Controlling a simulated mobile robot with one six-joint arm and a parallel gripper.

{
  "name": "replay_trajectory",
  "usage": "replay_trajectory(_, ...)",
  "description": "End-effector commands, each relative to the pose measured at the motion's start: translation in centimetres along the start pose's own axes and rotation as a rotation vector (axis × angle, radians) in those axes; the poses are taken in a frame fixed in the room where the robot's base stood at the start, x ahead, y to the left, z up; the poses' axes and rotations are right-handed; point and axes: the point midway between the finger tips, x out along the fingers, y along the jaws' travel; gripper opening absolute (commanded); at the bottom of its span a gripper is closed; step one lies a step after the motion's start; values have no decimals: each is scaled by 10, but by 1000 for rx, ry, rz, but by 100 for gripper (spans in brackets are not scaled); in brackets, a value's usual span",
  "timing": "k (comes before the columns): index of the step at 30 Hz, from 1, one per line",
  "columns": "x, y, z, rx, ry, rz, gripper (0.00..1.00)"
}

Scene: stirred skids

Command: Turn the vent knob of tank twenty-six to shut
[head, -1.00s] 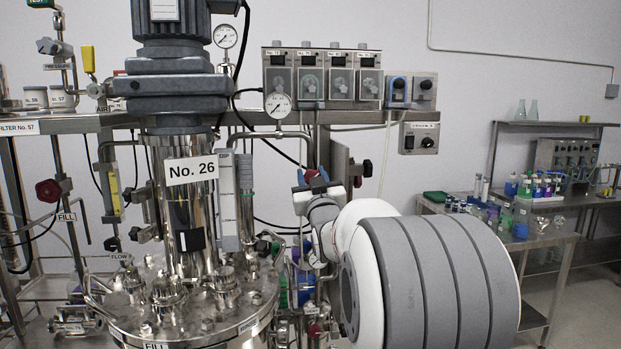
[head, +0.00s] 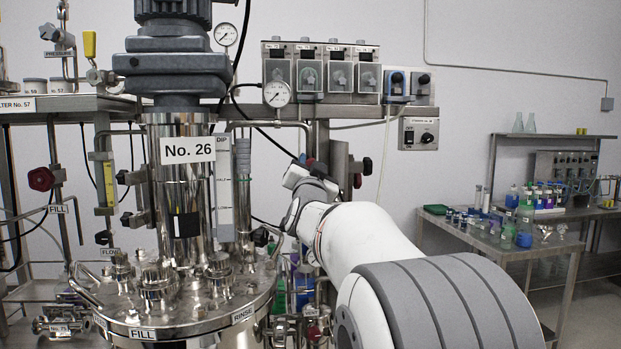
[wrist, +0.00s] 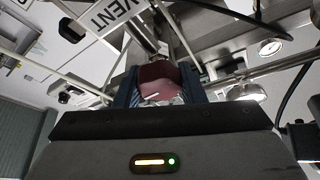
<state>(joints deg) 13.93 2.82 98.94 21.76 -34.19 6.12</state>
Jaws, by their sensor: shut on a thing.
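Tank twenty-six (head: 245,310) is a shiny steel vessel at the left of the head view, with a "No. 26" label (head: 188,150) on its column. In the wrist view the vent knob (wrist: 160,80) is dark red with a small white mark on it. A "VENT" label (wrist: 106,18) hangs just beside it. My gripper (wrist: 158,92) has its two dark blue fingers on either side of the knob, shut on it. In the head view my gripper (head: 303,163) is small, right of the column, and mostly hides the knob.
Pipes and a pressure gauge (head: 276,94) stand close behind my gripper. Another dark red knob (head: 357,172) is just right of it, on a steel post. Pump boxes (head: 322,72) sit on the rack above. A bench with bottles (head: 500,235) stands at the far right.

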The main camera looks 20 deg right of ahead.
Motion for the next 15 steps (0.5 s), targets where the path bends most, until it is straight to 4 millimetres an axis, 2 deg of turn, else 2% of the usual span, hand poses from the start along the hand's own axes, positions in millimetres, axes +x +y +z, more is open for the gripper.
replay_trajectory(6, 0, 0, 1, 113, -2, 47, 13)
replay_trajectory(15, 0, 0, 1, 187, -2, 77, 14)
